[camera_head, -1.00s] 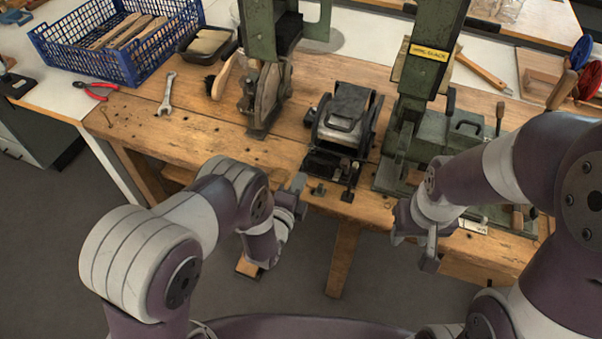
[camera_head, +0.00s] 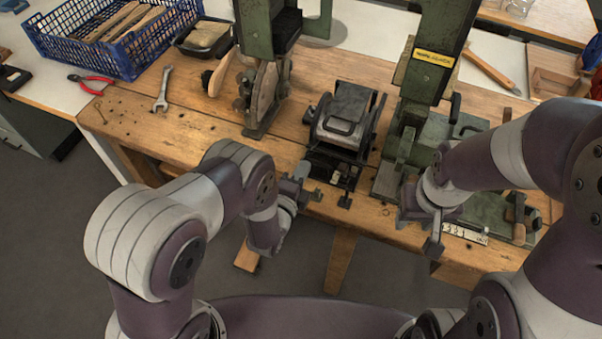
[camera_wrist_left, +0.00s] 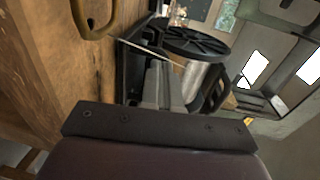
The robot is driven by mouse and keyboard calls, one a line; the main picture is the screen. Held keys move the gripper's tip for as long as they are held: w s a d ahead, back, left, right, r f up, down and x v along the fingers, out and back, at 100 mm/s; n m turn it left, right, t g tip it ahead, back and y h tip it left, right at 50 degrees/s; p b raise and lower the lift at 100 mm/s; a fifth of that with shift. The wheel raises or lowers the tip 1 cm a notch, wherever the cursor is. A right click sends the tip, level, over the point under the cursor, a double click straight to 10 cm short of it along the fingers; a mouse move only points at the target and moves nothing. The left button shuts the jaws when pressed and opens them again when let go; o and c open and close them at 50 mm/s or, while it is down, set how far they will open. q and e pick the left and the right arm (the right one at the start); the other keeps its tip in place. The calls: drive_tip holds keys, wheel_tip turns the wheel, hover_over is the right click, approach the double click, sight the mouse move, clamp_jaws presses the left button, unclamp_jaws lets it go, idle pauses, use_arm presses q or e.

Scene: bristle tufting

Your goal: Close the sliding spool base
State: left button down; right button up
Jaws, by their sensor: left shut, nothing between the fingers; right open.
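My left gripper (camera_head: 304,178) is shut and empty at the left front of the base. In the left wrist view its fingers (camera_wrist_left: 162,82) point at the unit, with the black spoked wheel (camera_wrist_left: 195,41) and pale roll just beyond. Whether the fingers touch the base cannot be told. My right gripper (camera_head: 434,238) is open and empty at the bench's front edge, right of the unit.
A wrench (camera_head: 162,90), red pliers (camera_head: 90,84) and a blue basket (camera_head: 140,55) are at the left. The bench's left front surface (camera_head: 150,130) is mostly clear.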

use_arm(q)
drive_tip(key=b+x, duration=0.3)
drive_tip(key=x, duration=0.3)
drive_tip(key=r+b+x, duration=0.1)
drive_tip(key=b+x, duration=0.2)
drive_tip(key=x, duration=0.2)
drive_tip(key=b+x, duration=0.4)
drive_tip(key=x, duration=0.2)
drive_tip(key=shift+w+d+r, duration=0.1)
drive_tip(key=shift+w+r, duration=0.25)
drive_tip(key=shift+w, duration=0.05)
drive_tip(key=shift+w+d+r+b, duration=0.15)
drive_tip(key=shift+w+b, duration=0.15)
drive_tip(key=shift+w, duration=0.15)
drive_tip(key=shift+r, duration=0.25)
drive_tip(key=shift+f, duration=0.1)
